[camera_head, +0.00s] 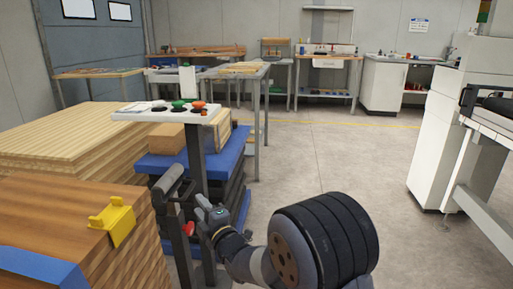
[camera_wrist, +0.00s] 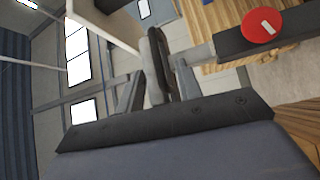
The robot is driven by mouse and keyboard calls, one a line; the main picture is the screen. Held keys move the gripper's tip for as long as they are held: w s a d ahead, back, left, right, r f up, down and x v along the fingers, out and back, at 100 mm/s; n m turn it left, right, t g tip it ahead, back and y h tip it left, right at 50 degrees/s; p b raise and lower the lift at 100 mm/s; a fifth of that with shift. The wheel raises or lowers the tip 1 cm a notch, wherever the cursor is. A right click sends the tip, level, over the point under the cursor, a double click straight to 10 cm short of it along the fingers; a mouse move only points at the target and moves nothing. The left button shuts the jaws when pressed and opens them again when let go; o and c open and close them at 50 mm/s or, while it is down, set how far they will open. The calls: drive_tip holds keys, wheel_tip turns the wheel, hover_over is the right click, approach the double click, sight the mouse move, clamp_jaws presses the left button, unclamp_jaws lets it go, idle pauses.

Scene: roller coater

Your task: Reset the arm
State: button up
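My arm reaches from the lower right in the head view, with its thick black joint in front.
A red disc (camera_wrist: 262,25) on a dark arm is near the right finger. A white stand top (camera_head: 170,112) with coloured buttons, a wood stack (camera_head: 60,135) and a yellow bracket (camera_head: 112,218) are on the left. A white machine (camera_head: 440,140) stands at right. The floor (camera_head: 320,150) between is clear.

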sight(189, 189)
drive_tip(key=b+x, duration=0.1)
drive_tip(key=x, duration=0.7)
drive_tip(key=shift+w+a+r, duration=0.15)
drive_tip(key=shift+r, duration=0.05)
drive_tip(key=shift+r+p, duration=0.3)
drive_tip(key=shift+p, duration=0.05)
